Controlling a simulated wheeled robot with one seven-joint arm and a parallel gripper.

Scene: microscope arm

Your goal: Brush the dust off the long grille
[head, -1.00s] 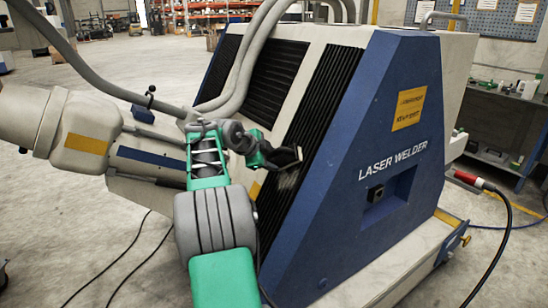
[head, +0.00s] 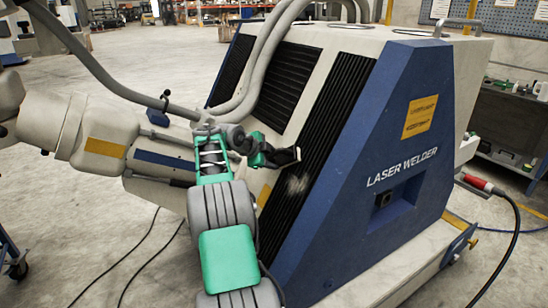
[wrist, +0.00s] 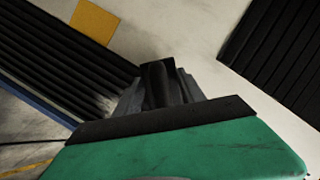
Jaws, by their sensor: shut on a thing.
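The long grille (head: 328,125) is a slanted strip of black slats on the laser welder's sloping face. A pale dust patch (head: 297,185) lies on its lower half. My gripper (head: 268,156) is shut on a dark brush (head: 286,156), whose end is over the grille's left edge, just above the patch. I cannot tell whether it touches the slats. In the wrist view the brush (wrist: 158,85) shows as a dark stub ahead of my green gripper, its tip partly hidden. The grille (wrist: 60,55) runs to its left, with faint dust (wrist: 103,101) near the brush.
The blue side panel (head: 385,150) of the welder borders the grille on the right. A shorter grille (head: 287,83) lies to the left. Thick grey hoses (head: 262,60) curve above my arm. A yellow label (head: 264,195) is left of the grille; black cables lie on the floor.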

